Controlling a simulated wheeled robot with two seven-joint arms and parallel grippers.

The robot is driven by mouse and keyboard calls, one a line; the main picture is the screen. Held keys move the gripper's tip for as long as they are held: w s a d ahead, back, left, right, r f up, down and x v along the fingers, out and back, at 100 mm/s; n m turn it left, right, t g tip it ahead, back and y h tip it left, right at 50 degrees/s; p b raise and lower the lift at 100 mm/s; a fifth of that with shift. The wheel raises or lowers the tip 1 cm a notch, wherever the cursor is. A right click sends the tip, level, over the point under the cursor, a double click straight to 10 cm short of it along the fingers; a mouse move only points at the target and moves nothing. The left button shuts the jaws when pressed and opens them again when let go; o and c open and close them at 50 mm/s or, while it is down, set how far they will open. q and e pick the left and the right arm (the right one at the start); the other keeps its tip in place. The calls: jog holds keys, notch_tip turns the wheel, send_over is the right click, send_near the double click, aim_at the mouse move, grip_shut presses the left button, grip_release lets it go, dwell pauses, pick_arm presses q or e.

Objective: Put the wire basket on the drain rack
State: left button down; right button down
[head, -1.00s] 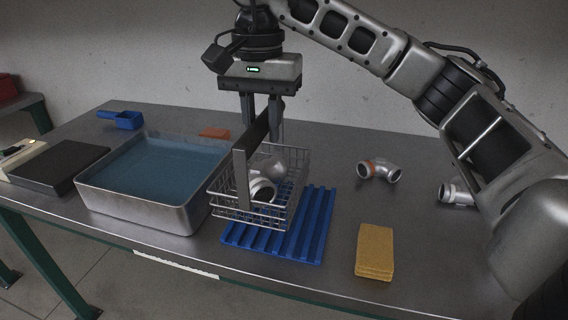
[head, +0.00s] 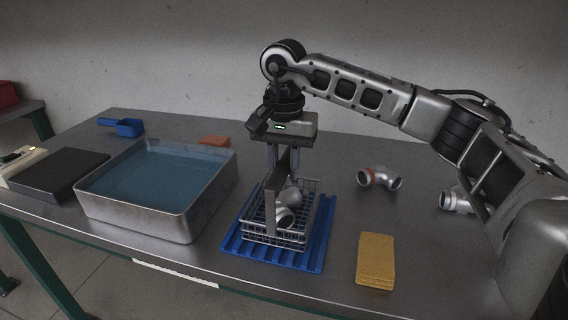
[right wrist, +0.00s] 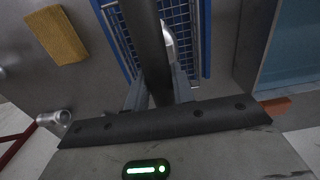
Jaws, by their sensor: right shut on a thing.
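The wire basket (head: 275,238) is over the blue drain rack (head: 234,243) and appears to rest on it, upright. Rack slats show around its left, front and right sides. A silvery pipe elbow (head: 285,217) lies in the basket. My right gripper (head: 283,165) is above the basket, shut on its tall flat handle (head: 270,205). In the right wrist view the dark handle (right wrist: 150,45) runs up from between the fingers, with the basket mesh (right wrist: 188,45) and the blue rack (right wrist: 207,35) below. My left gripper is not in view.
A metal tub of blue liquid (head: 130,217) stands left of the rack. A yellow sponge (head: 375,262) lies to the right, with pipe elbows (head: 380,179) behind it. A blue scoop (head: 128,127), orange block (head: 215,141) and dark slab (head: 58,176) are farther back or left.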

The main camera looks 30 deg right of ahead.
jog(key=c, duration=1.2)
grip_release()
pick_arm(q)
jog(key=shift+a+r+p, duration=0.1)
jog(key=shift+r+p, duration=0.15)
jog(key=shift+p, duration=0.5)
pick_arm(e)
notch_tip(320, 180, up, 12)
jog(key=shift+r, duration=0.1)
